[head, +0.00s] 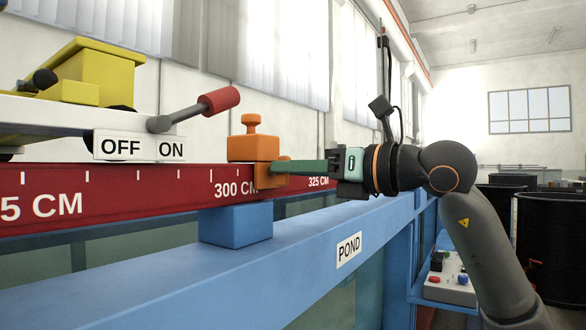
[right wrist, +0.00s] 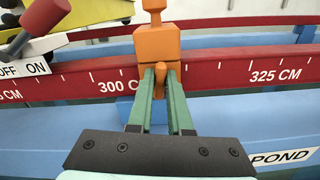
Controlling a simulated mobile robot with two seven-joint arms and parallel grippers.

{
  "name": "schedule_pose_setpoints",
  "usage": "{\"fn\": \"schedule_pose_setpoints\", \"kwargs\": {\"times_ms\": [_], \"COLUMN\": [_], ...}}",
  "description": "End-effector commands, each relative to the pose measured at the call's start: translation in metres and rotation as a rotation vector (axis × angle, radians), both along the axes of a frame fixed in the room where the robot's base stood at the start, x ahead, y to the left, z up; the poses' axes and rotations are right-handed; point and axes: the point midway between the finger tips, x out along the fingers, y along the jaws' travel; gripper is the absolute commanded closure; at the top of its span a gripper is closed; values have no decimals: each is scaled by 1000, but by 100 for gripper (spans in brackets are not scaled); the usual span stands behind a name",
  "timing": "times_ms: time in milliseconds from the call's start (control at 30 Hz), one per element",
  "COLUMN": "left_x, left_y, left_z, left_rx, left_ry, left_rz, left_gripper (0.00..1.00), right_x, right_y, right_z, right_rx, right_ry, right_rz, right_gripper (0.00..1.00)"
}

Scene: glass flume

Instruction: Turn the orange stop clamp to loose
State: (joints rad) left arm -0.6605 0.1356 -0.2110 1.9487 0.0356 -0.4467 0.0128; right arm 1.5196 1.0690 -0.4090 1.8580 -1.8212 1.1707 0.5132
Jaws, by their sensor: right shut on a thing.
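The orange stop clamp (head: 253,148) sits on the red scale rail (head: 120,195) just past the 300 CM mark, with a round knob on top. It also shows in the right wrist view (right wrist: 156,44). My right gripper (right wrist: 160,72) reaches in from the right in the head view, its green fingers against the clamp's front. In the right wrist view the fingers are shut on a small orange lever (right wrist: 160,78) that points towards me. The fingers partly hide the lever. My left gripper is not in view.
A blue block (head: 235,226) stands below the clamp on the blue beam (head: 200,270) labelled POND. At left, a white carriage (head: 60,122) carries a red-handled lever (head: 218,100) by an OFF/ON plate. Dark tanks (head: 550,245) stand at the right.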

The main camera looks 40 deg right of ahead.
Motion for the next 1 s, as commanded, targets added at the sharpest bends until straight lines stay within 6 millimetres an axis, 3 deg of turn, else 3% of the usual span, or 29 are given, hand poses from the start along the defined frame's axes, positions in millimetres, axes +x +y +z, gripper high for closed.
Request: {"fn": "schedule_pose_setpoints", "kwargs": {"times_ms": [467, 1000], "left_x": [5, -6], "left_y": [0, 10], "left_z": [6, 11], "left_rx": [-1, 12], "left_ry": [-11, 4], "left_rz": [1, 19], "left_gripper": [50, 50], "right_x": [0, -1], "right_y": [0, 2], "right_z": [1, 1], "right_rx": [-43, -436], "right_ry": [-18, -179], "right_rz": [0, 0], "right_gripper": [100, 100]}}
